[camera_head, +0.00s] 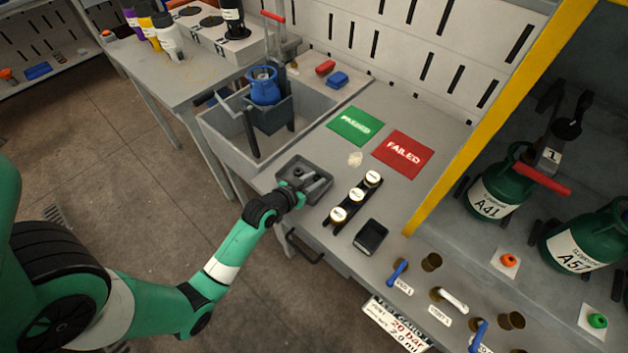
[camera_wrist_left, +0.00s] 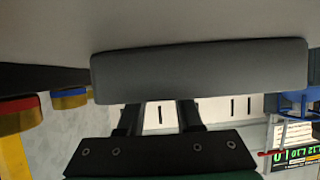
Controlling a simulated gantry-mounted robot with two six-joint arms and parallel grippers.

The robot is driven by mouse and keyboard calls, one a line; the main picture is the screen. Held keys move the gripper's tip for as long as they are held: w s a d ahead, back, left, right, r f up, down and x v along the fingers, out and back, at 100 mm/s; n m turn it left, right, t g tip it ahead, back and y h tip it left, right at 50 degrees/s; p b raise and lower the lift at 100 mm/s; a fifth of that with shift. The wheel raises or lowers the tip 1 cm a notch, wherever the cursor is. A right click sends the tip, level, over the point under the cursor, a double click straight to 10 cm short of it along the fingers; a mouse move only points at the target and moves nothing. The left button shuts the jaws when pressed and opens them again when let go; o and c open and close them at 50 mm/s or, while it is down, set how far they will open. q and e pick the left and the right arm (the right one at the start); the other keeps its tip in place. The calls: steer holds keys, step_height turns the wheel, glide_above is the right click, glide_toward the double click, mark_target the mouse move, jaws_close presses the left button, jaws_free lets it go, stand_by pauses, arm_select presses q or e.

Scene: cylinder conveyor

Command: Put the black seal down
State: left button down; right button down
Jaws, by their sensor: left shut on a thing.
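My left gripper (camera_head: 297,185) reaches into a small grey tray (camera_head: 322,186) on the workbench. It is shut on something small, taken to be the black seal. The seal itself cannot be made out in either view. In the left wrist view the two fingers run behind a dark grey bar, probably the tray's wall (camera_wrist_left: 200,70), which hides the fingertips. I cannot tell whether the seal touches the tray's floor. My right gripper is not in view.
Right of the tray is a black rack with three white-topped pieces (camera_head: 357,193), then a small black box (camera_head: 371,236). Behind lie the green PASSED mat (camera_head: 354,126) and red FAILED mat (camera_head: 402,153). A water tank (camera_head: 226,142) with a blue cylinder (camera_head: 264,86) stands at the back left.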

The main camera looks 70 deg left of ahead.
arm_select(q)
steer(key=c, duration=0.6)
jaws_free()
steer(key=shift+s+d+r+p, duration=0.1)
steer(key=shift+s+r+p, duration=0.15)
steer(key=shift+r+p, duration=0.1)
steer(key=p+v, duration=0.3)
steer(key=v, duration=0.7)
steer(key=shift+s+d+p, duration=0.15)
steer(key=shift+s+p, duration=0.05)
steer(key=shift+p, duration=0.2)
steer(key=shift+s+d+r, duration=0.2)
steer(key=shift+s+d, duration=0.05)
steer(key=shift+s, duration=0.1)
